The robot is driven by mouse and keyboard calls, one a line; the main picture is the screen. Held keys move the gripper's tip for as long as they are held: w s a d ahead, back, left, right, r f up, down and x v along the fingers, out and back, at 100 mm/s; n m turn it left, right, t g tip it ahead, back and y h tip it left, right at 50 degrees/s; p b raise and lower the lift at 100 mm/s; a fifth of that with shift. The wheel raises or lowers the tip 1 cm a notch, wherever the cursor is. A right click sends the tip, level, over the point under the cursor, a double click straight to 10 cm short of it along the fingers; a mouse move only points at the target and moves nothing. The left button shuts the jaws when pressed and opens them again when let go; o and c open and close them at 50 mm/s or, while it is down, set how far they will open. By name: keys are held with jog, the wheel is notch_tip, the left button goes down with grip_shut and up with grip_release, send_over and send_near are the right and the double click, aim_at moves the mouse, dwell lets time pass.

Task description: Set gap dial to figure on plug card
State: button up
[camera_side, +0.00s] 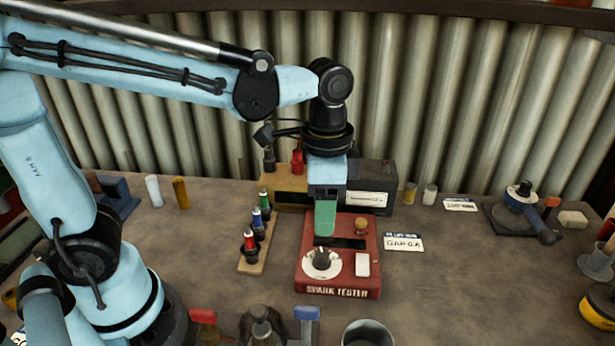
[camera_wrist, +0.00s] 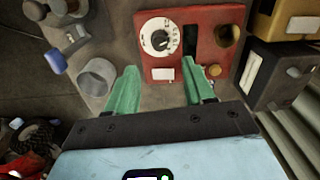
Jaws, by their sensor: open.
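The red spark tester (camera_side: 338,291) stands mid-bench. Its gap dial, a white disc with a black knob (camera_side: 321,260), is at the front left of its top. The dial also shows in the wrist view (camera_wrist: 158,38); its pointer setting is too small to read surely. The plug card (camera_side: 403,243) lies flat right of the tester and appears to read "GAP 0.6". My gripper (camera_side: 325,217) points down above the rear of the tester, behind the dial. In the wrist view its green fingers (camera_wrist: 162,84) are apart, empty and clear of the dial.
A rack of red, blue and green plugs (camera_side: 257,240) stands left of the tester. A white switch (camera_side: 362,264) sits right of the dial. A grey cup (camera_side: 367,335) stands at the front. Another card (camera_side: 460,205) lies back right.

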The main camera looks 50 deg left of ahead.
jog(key=shift+r, duration=1.4)
jog(key=s+a+f+n+t, duration=0.2)
jog(key=a+f+n+t, duration=0.1)
jog(key=a+n+t, duration=0.4)
jog(key=shift+a+n, duration=0.5)
jog(key=shift+a, duration=0.7)
